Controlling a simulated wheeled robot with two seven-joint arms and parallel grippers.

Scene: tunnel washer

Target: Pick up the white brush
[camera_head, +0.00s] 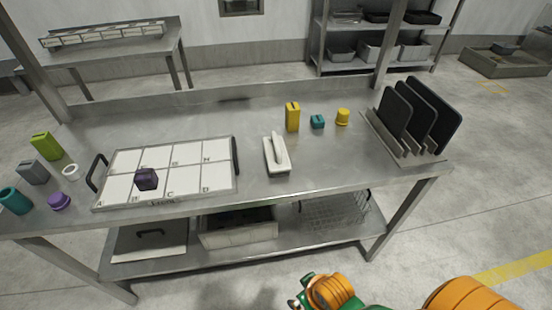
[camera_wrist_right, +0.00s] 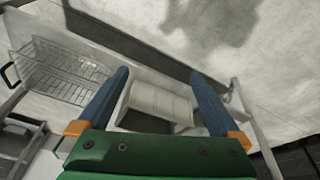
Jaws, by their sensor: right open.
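The white brush (camera_head: 277,156) lies on the steel table (camera_head: 330,165), near the middle and close to the front edge, with its long handle pointing away from me. My right gripper (camera_head: 300,303) is low at the bottom of the head view, in front of the table and well apart from the brush. In the right wrist view, my right gripper (camera_wrist_right: 156,95) shows its two blue fingers spread wide with nothing held between them. The brush is not seen in that view. My left gripper is not in the head view.
A lettered tray (camera_head: 237,185) with a dark purple block (camera_head: 146,179) sits left of the brush. A yellow block (camera_head: 292,116), a teal block (camera_head: 317,121) and a yellow cylinder (camera_head: 342,117) stand behind right. A rack of dark boards (camera_head: 425,112) stands at right. A wire basket (camera_head: 335,209) is below.

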